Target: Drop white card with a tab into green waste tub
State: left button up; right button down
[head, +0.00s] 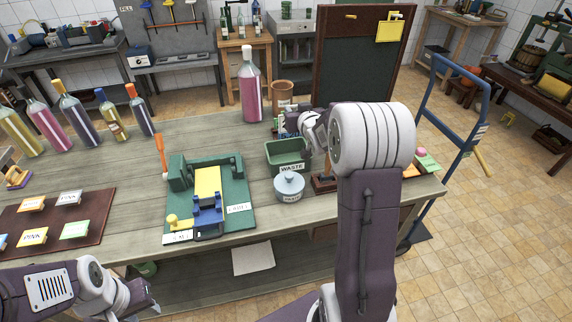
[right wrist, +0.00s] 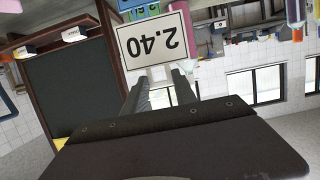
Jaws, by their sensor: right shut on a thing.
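The white card (right wrist: 155,42) has a black border and reads "2.40", upside down in the right wrist view. Its pale tab is between the two fingers of my right gripper (right wrist: 162,82), which is shut on it. In the head view my right gripper (head: 286,130) is mostly hidden by its own arm, and I cannot make out the card there. The green waste tub (head: 291,168), labelled "WASTE", stands on the table just below and in front of that gripper. My left gripper (head: 143,301) is low at the table's front edge, its jaws unclear.
A grey-blue lidded pot (head: 289,187) stands in front of the tub. A green labelling station (head: 240,222) is to the left. Bottles (head: 250,90) stand at the back and far left. A brown board (head: 95,230) holds several small cards. A blue trolley (head: 446,130) is at right.

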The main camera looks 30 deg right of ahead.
notch_tip(320, 180, down, 6)
jog(key=b, duration=0.4)
jog(key=shift+r, duration=0.1)
jog(key=c, duration=0.9)
grip_release()
jog(key=v, duration=0.9)
jog(key=shift+b, duration=0.45)
